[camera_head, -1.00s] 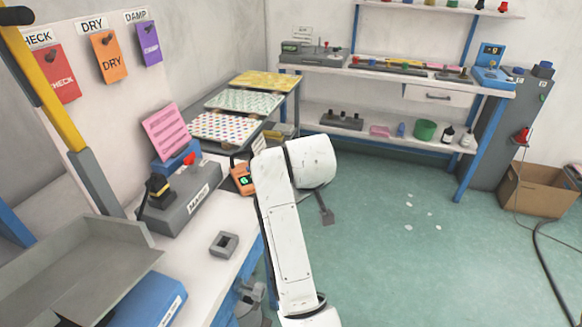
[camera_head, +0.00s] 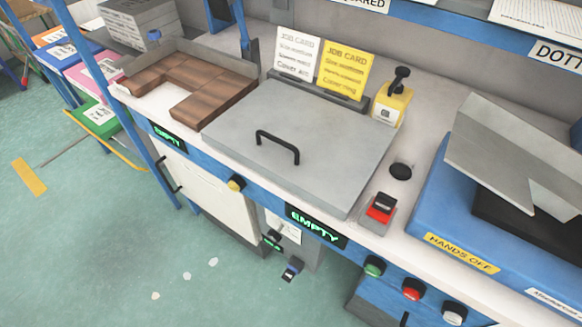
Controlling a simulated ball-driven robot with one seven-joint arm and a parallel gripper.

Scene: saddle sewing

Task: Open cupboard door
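A white cupboard front (camera_head: 215,207) sits under the workbench, left of the middle. A black bar handle (camera_head: 170,176) is near its left edge. The front looks shut, though the bench edge hides its top. My gripper and arm are not in view.
On the bench are a grey lid (camera_head: 330,145) with a black handle, a tray of brown blocks (camera_head: 240,70), and a red switch (camera_head: 380,208). Knobs (camera_head: 411,289) stick out along the front edge. A blue post (camera_head: 150,140) stands left of the cupboard. Green floor (camera_head: 90,250) in front is mostly clear.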

